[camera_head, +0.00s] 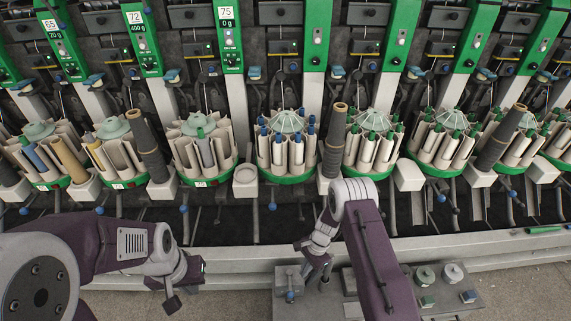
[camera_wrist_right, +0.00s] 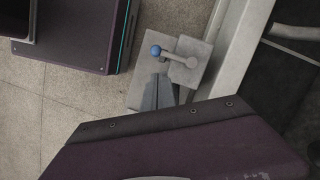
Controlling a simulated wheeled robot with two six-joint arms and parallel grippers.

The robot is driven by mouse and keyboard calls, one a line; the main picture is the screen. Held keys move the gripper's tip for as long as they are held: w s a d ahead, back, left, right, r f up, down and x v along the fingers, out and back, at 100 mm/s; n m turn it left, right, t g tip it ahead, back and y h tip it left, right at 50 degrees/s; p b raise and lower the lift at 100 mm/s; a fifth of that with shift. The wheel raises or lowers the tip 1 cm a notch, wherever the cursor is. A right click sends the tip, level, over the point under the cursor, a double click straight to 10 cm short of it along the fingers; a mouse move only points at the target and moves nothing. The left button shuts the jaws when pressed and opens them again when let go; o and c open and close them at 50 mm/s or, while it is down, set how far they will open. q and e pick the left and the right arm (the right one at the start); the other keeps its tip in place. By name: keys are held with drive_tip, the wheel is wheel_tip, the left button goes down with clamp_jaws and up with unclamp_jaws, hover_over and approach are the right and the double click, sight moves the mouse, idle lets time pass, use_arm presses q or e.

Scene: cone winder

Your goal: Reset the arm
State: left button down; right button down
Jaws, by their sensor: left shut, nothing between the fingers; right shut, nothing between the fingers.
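My left gripper (camera_head: 171,303) hangs low at the left of the head view, in front of the machine's lower rail. It is shut and empty. My right arm reaches up from the bottom and folds back down at the wrist. My right gripper (camera_head: 325,283) points downward, shut and empty, beside a grey block with a blue-ended lever (camera_head: 290,296). In the right wrist view the gripper's dark fingers (camera_wrist_right: 158,92) show close to the blue knob (camera_wrist_right: 155,50); I cannot tell whether they touch it. My own purple arm cover fills the bottom of that view.
The cone winder's green-rimmed carousels (camera_head: 285,145) hold cream tubes with blue, green and brown tips. Dark cones (camera_head: 147,145) stand between them. A pale rail (camera_head: 240,258) runs along the front. A grey panel (camera_head: 450,295) with green and white knobs lies at the lower right.

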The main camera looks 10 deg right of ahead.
drive_tip(key=w+r+n+t, duration=0.1)
drive_tip(key=w+r+t, duration=0.1)
drive_tip(key=w+r, duration=0.8)
drive_tip(key=s+r+n+t, duration=0.2)
drive_tip(key=s+r, duration=0.2)
drive_tip(key=r, duration=0.8)
drive_tip(key=s+d+r+n+h, duration=0.2)
drive_tip(key=s+r+n, duration=0.2)
drive_tip(key=s+r, duration=0.35)
drive_tip(key=s+d+f+n+g, duration=0.25)
drive_tip(key=s+n, duration=0.25)
drive_tip(key=s, duration=0.7)
wheel_tip(320, 180, up, 16)
drive_tip(key=t+p, duration=0.1)
drive_tip(key=p, duration=1.5)
drive_tip(key=shift+w+a+r+n+h+p, duration=0.2)
drive_tip(key=shift+w+r+n+h+p, duration=0.1)
drive_tip(key=shift+w+n+h, duration=0.1)
